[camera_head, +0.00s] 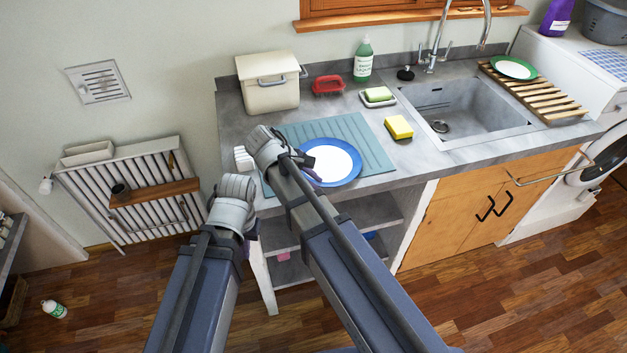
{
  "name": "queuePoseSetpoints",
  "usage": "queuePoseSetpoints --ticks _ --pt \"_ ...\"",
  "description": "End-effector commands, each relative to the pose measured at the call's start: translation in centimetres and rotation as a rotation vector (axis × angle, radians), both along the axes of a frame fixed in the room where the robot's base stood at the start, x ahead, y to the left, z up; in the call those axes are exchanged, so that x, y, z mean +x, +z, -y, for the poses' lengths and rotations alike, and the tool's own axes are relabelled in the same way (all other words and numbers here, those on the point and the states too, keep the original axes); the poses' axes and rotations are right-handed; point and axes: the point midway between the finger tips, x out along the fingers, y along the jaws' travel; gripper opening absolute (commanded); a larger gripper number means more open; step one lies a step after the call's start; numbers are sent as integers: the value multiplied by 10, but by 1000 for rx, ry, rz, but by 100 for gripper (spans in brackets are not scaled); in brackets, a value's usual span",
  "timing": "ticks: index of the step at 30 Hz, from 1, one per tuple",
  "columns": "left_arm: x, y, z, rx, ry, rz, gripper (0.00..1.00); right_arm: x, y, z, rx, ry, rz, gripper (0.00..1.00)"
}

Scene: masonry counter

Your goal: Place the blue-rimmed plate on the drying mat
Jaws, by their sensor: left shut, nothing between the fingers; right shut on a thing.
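The blue-rimmed plate (331,160), white in the middle, lies flat or nearly flat over the front part of the blue-green drying mat (358,129). I cannot tell whether it touches the mat or is just above it. My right gripper (312,177) is shut on the plate's left rim; its wrist and arm hide part of the mat. My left gripper (247,238) is shut and empty, low in front of the counter's left end; its fingers are mostly hidden behind its wrist.
A cream bin (269,84), red brush (328,85), green bottle (363,60), soap dish (378,97) and yellow sponge (398,127) stand around the mat. The sink (470,108) is to the right, with a green-rimmed plate (513,68) on a wooden rack (540,94). Open shelves (375,212) lie below.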

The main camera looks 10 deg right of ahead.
Motion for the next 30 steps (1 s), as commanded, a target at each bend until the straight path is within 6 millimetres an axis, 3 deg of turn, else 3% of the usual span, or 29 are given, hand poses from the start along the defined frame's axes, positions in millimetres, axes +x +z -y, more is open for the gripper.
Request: queuePoseSetpoints --ticks 8,21,30 --pt "0 0 0 0 0 0 0 15 0 -2 1 3 1 0" --pt "0 0 0 0 0 0 0 56 0 -5 1 2 2 0" --pt "0 0 0 0 0 0 0 66 0 -5 2 1 3 0"
